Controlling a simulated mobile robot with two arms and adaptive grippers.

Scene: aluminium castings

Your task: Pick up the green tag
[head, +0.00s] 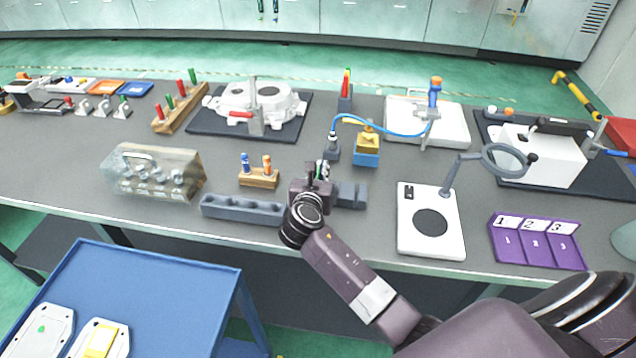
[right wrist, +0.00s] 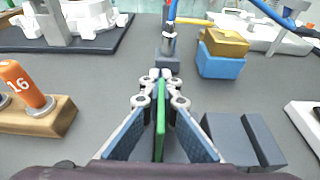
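The green tag (right wrist: 160,120) stands on edge between the two fingers of my right gripper (right wrist: 161,100) in the right wrist view, as a thin upright green strip. The fingers are close together with their tips at its two sides. In the head view my right gripper (head: 322,172) is over the front middle of the bench, and only a sliver of green shows at its fingers. The lower end of the tag is hidden, so I cannot tell whether it touches anything below. My left gripper is not in view.
A dark grey slotted block (head: 351,195) is just right of my gripper; a long grey holder (head: 242,208) is left. Behind are a wooden stand (head: 259,181) with two pegs and a blue-and-brass block (head: 366,156). A white plate (head: 431,243) lies to the right.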

